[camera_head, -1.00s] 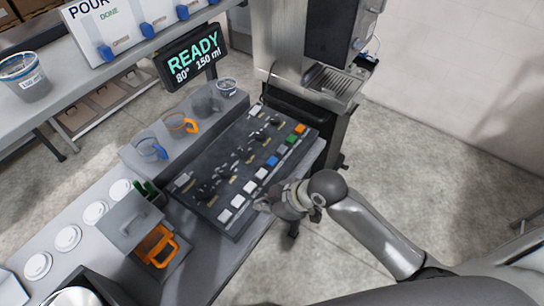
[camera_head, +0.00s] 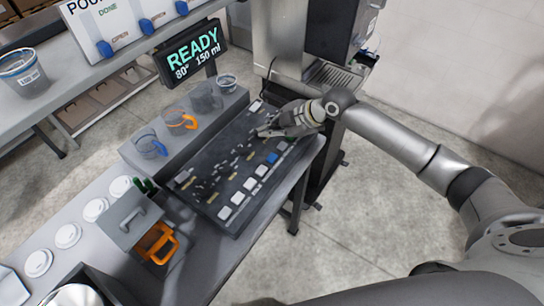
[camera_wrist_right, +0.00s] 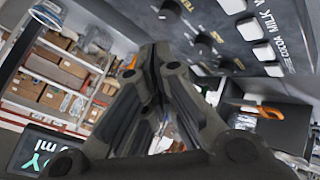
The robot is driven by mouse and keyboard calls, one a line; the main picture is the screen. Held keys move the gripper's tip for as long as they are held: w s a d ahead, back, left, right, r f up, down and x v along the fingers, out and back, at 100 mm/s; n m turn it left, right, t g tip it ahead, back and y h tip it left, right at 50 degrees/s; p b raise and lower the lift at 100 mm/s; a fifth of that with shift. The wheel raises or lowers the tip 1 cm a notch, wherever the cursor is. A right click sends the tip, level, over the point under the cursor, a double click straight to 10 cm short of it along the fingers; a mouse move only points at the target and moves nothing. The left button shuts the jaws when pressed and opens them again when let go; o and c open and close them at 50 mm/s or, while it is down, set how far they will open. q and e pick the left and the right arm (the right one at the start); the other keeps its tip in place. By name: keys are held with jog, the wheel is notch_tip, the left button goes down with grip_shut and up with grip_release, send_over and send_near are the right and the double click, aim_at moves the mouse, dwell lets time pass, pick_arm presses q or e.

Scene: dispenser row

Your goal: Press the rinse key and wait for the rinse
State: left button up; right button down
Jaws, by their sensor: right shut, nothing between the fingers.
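The dark key panel (camera_head: 228,148) lies on the counter with rows of knobs and keys. White keys (camera_head: 237,198) and a blue key (camera_head: 262,171) show along its near right edge. The rinse key cannot be told by label. My right gripper (camera_head: 262,132) is shut and empty over the panel's far right part, hiding keys there; contact cannot be told. In the right wrist view its fingers (camera_wrist_right: 157,55) are together, with white keys (camera_wrist_right: 250,29) labelled MILK and COCOA at upper right. The display (camera_head: 193,55) reads READY, 80°, 150 ml. My left gripper is not in view.
A blue-handled cup (camera_head: 151,146) and an orange-handled cup (camera_head: 181,118) stand on a ledge behind the panel. A machine with a drip grate (camera_head: 332,77) stands at the back right.

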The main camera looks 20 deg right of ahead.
aim_at(271, 160)
jog(key=shift+f, duration=0.1)
notch_tip(271, 160, down, 9)
jog(key=b, duration=0.6)
jog(key=shift+r, duration=0.2)
jog(key=shift+b, duration=0.3)
dwell(0.7)
jog(key=shift+f+b, duration=0.35)
jog(key=shift+f, duration=0.1)
jog(key=shift+f+b, duration=0.45)
dwell(0.6)
jog(key=shift+r, duration=0.1)
jog(key=shift+r+p, duration=0.65)
jog(key=shift+r, duration=0.15)
